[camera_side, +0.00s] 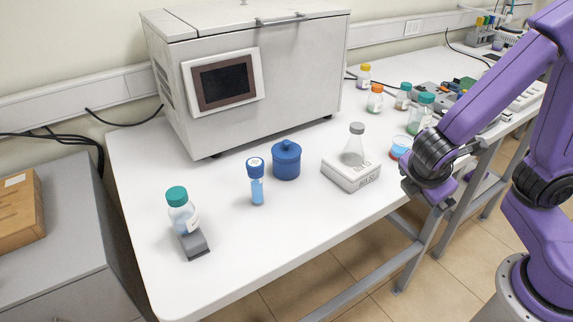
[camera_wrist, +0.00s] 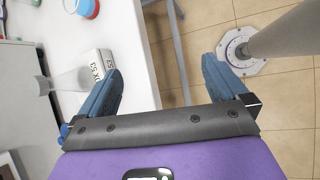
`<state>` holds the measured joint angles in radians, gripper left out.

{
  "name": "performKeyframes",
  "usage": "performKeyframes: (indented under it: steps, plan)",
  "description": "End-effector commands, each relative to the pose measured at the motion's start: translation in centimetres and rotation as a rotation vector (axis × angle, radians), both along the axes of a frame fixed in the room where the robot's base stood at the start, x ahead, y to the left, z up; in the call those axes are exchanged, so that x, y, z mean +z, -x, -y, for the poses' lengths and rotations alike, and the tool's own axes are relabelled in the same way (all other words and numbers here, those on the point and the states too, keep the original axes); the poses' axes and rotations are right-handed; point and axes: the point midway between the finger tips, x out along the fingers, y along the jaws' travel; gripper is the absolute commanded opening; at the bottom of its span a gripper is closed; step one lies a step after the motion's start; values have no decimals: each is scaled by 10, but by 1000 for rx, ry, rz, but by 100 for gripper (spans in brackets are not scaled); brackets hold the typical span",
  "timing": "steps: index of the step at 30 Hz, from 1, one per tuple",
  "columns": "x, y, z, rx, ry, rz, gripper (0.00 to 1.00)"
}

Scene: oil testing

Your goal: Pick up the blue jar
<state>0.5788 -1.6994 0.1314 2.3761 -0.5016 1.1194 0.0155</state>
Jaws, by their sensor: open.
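The blue jar (camera_side: 287,163) is squat and lidded, with a small knob on top. It stands upright on the white table in front of the large grey machine in the side view. In the side view my wrist is at the table's front edge, well to the right of the jar, and the fingers are hard to see there.
A blue-capped tube (camera_side: 256,183) is just left of the jar. A green-capped bottle (camera_side: 181,212) stands farther left. Several bottles stand at right. The front-middle table (camera_side: 260,250) is clear.

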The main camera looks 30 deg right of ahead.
Motion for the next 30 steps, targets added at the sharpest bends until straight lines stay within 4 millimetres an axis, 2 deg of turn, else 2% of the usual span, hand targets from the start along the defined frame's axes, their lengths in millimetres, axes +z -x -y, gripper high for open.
performKeyframes:
  steps: [3,8,15,19,24,27,30]
  plan:
    - [-6,-34,-9,123,202,40,100]
    - [-13,-79,-29,299,447,104,100]
    - [-33,-134,-84,597,771,210,100]
    - [-51,-153,-118,761,908,267,100]
    - [-72,-164,-152,922,1012,326,100]
    - [-80,-166,-162,971,1038,345,100]
    - [-82,-170,-164,987,1048,352,100]
